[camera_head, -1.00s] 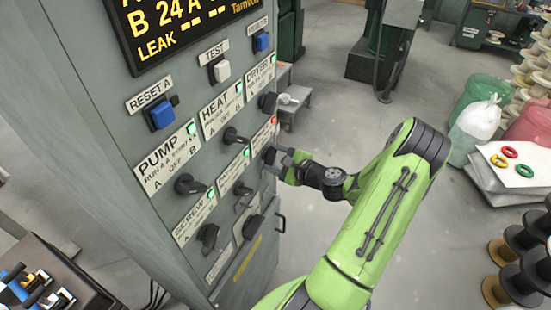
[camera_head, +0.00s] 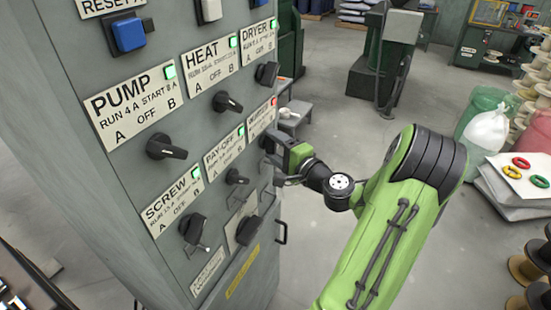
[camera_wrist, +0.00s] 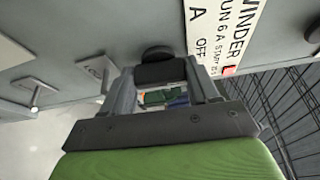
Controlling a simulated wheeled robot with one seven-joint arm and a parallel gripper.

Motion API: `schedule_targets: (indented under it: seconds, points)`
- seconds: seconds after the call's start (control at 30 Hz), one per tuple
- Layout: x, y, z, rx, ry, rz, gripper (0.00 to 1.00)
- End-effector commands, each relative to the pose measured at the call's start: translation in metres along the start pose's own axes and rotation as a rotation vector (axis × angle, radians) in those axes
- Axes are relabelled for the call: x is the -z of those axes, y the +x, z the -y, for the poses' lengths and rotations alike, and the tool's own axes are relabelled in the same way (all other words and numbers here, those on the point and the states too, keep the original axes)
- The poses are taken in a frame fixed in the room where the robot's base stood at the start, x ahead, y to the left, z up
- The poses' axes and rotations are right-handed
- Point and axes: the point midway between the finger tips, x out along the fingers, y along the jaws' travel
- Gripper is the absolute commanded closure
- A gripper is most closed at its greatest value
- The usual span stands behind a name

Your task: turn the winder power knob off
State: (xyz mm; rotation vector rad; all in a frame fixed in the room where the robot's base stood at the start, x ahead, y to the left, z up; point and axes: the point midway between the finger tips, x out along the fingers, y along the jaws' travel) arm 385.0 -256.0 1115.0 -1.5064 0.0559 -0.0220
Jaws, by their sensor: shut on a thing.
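The winder knob (camera_wrist: 157,68) is a dark knob on the grey panel, between my fingers in the wrist view. My gripper (camera_wrist: 160,84) is shut on it. The winder label (camera_wrist: 215,35) is beside the knob, with a small red light at its edge. My gripper (camera_head: 273,150) is against the panel below that label and hides most of the knob there.
Pump (camera_head: 166,147), heat (camera_head: 227,102), dryer (camera_head: 267,73), pay-off (camera_head: 237,177) and screw (camera_head: 193,228) knobs share the panel; their lights are green. A panel handle (camera_head: 281,231) sticks out below my gripper.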

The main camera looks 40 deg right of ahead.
Motion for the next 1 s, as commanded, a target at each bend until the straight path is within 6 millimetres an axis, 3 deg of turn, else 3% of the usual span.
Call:
schedule_targets:
  seconds: [0.67, 0.7, 0.87, 1.0]
  points:
    - [0.0001, -0.0003, -0.0016, 0.020, -0.063, 0.000, 0.71]
    - [0.0001, -0.0003, -0.0016, 0.020, -0.064, 0.000, 0.37]
    - [0.0001, -0.0002, -0.0012, 0.021, -0.063, 0.000, 0.15]
    - [0.0001, -0.0002, -0.0010, 0.022, -0.063, 0.000, 0.15]
